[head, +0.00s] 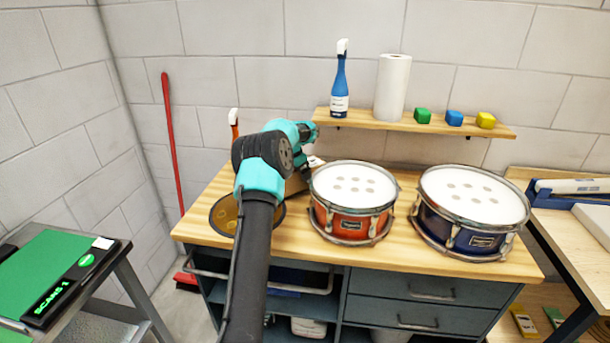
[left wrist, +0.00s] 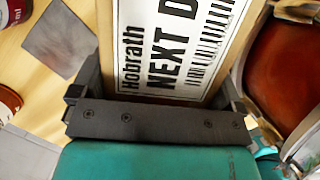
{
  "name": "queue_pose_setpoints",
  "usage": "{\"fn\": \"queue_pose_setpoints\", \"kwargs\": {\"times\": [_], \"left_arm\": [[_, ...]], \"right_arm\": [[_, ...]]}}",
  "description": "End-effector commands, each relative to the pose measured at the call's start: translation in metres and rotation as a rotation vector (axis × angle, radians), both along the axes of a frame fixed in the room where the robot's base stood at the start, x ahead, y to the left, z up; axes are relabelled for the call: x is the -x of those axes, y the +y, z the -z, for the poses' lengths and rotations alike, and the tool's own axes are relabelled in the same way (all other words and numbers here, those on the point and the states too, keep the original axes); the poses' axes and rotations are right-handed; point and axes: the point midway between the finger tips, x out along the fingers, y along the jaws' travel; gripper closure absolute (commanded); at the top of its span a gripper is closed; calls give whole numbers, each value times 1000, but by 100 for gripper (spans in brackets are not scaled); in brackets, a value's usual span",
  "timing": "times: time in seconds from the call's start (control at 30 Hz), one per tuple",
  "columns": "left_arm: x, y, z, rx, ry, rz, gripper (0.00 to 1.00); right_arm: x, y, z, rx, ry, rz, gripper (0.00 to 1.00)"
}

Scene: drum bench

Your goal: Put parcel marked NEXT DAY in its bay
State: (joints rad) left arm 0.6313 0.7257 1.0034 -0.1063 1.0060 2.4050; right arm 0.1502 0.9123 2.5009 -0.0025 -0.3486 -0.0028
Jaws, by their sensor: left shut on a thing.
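The parcel (left wrist: 175,45) is a brown box with a white label; "Hobrath", "NEXT D" and part of a barcode show in the left wrist view, the rest cut off by the frame. My left gripper (left wrist: 162,75) is shut on it, with a dark finger on each side. In the head view the left gripper (head: 306,132) is over the back left of the wooden bench, and a brown part of the parcel (head: 297,184) shows beside the orange drum, mostly hidden by my arm. I cannot tell whether the parcel touches the bench. No marked bay can be made out. My right gripper is out of view.
An orange drum (head: 352,198) and a blue drum (head: 470,208) stand on the bench (head: 400,258), the orange one close to the parcel. A round dark-rimmed disc (head: 224,214) lies at left. A shelf (head: 400,122) holds a spray bottle and paper roll. A scanner (head: 75,285) reads "SCANS 1".

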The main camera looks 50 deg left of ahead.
Motion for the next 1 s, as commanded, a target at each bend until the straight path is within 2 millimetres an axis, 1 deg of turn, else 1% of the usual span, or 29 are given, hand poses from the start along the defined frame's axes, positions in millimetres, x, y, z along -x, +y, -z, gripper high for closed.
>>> {"fn": "queue_pose_setpoints", "kwargs": {"times": [0.03, 0.3, 0.5, 0.7, 1.0], "left_arm": [[9, 5, -8, -3, -2, -4, 69], [57, 24, -34, -3, -2, -4, 69], [85, 36, -50, -4, -2, -3, 69], [100, 41, -57, -2, -1, -1, 69], [102, 42, -59, -2, -1, -1, 69]], "right_arm": [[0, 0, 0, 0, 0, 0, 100], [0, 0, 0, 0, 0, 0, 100], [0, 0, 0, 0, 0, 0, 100], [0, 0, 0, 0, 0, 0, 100], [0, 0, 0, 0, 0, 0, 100]]}}
